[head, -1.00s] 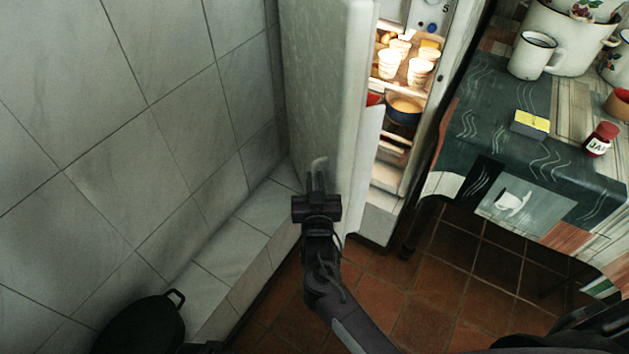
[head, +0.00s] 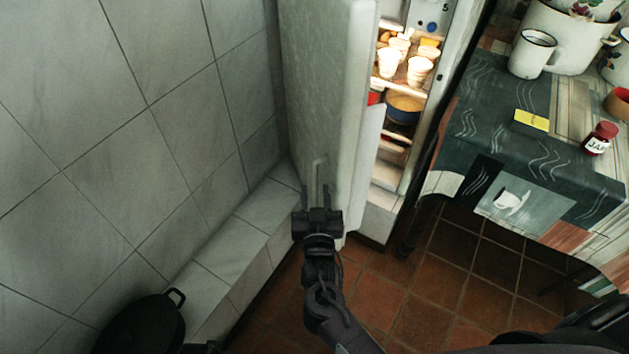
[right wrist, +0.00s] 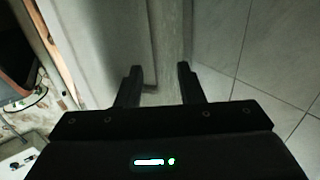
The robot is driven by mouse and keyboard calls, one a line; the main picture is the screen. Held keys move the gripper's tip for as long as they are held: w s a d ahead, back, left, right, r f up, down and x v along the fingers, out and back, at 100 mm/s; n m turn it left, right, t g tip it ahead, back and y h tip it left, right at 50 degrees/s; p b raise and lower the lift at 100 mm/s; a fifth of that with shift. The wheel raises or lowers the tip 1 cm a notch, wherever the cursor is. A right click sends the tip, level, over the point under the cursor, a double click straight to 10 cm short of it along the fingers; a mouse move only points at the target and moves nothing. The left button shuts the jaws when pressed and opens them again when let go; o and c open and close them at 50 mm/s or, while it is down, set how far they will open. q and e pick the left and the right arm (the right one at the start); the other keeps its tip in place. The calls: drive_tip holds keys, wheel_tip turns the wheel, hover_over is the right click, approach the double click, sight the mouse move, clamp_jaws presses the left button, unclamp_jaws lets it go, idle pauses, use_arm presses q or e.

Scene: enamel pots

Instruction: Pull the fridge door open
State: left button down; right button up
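The fridge door (head: 325,110) stands open in the head view, with the lit inside of the fridge (head: 405,70) showing to its right. A slim upright handle (head: 319,178) is on the door's outer face. My right gripper (head: 317,192) is at the lower end of this handle. Its fingers are spread apart, with the handle's end just ahead of or between them; I cannot tell whether they touch it. In the right wrist view the fingers (right wrist: 159,84) are open, facing the pale door, with nothing clasped. My left gripper is not in view.
A tiled wall (head: 120,120) and ledge (head: 235,240) are close on the left. A black pan (head: 140,325) is at bottom left. Tiled floor is free between.

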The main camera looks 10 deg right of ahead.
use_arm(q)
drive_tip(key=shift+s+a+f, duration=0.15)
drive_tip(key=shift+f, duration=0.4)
use_arm(e)
drive_tip(key=s, duration=0.2)
drive_tip(key=shift+s+a, duration=0.3)
drive_tip(key=shift+s, duration=0.1)
